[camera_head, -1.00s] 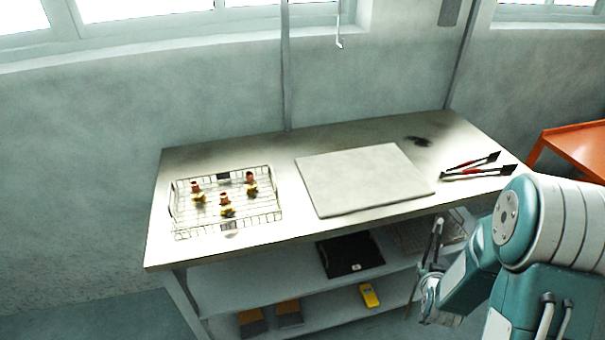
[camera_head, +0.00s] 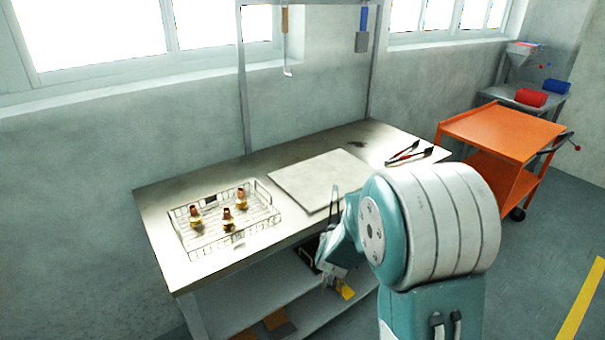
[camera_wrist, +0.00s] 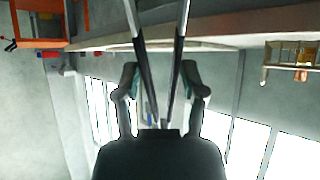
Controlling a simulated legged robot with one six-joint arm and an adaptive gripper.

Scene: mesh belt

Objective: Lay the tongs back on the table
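A pair of long dark tongs (camera_wrist: 148,72) sits between the fingers of my gripper (camera_wrist: 160,85) in the wrist view. Its two arms spread apart away from the gripper, and the fingers press in from both sides. In the head view my gripper (camera_head: 331,240) hangs in front of the table's front edge, with the tongs (camera_head: 334,198) pointing up. The table (camera_head: 160,208) has a pale metal top. A red-and-black tool like open tongs (camera_head: 408,154) lies at its right end. My arm hides part of the table's front right.
A wire basket (camera_head: 262,213) with several brass fittings stands on the table's left. A pale flat board (camera_head: 318,180) lies in the middle. An orange cart (camera_head: 500,128) stands to the right. A lower shelf (camera_head: 240,296) runs under the table.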

